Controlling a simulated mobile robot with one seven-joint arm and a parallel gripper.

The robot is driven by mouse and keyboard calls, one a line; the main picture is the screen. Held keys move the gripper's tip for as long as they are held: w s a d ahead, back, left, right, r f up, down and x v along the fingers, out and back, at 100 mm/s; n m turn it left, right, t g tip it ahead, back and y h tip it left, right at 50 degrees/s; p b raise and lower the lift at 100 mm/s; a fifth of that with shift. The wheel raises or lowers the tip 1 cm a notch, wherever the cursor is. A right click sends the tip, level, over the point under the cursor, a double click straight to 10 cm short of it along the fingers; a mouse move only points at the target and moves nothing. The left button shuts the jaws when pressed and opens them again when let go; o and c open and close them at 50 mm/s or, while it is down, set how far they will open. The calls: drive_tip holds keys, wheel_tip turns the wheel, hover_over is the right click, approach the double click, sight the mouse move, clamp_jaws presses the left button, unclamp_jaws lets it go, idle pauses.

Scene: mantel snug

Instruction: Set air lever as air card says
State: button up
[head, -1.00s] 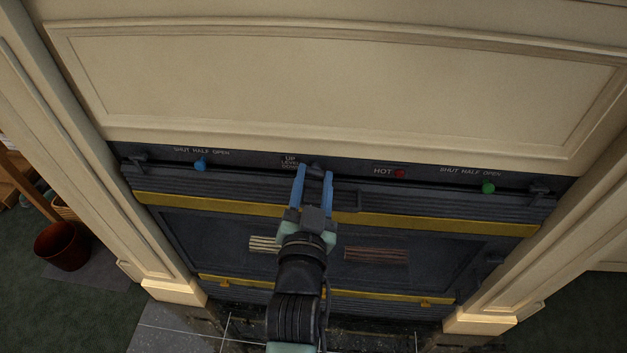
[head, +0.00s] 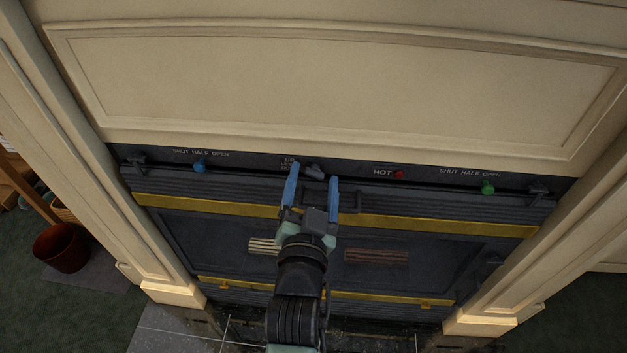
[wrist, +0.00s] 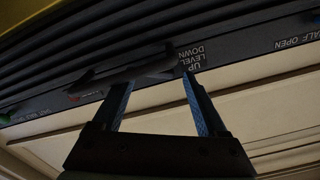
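A dark panel strip (head: 350,172) runs under the cream mantel. A dark lever (head: 314,172) sits at its middle beside the words UP, LEVEL, DOWN; it also shows in the wrist view (wrist: 130,72). My gripper (head: 312,184) is open, with one blue finger on each side of this lever in the head view. In the wrist view my gripper (wrist: 158,82) is open and empty, close to the lever. A blue knob (head: 200,167) is under HALF on the left scale. A green knob (head: 488,188) is under OPEN on the right scale. I cannot make out an air card or which lever is for air.
A red lamp (head: 399,174) is beside the word HOT. Below are a ribbed dark front with a yellow bar (head: 430,224), a pale slatted vent (head: 264,245) and a brown one (head: 375,255). A red-brown bucket (head: 61,247) stands on the floor at left.

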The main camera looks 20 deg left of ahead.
drive_tip(key=p+v, duration=0.2)
drive_tip(key=v, duration=1.1)
drive_tip(key=shift+p, duration=0.4)
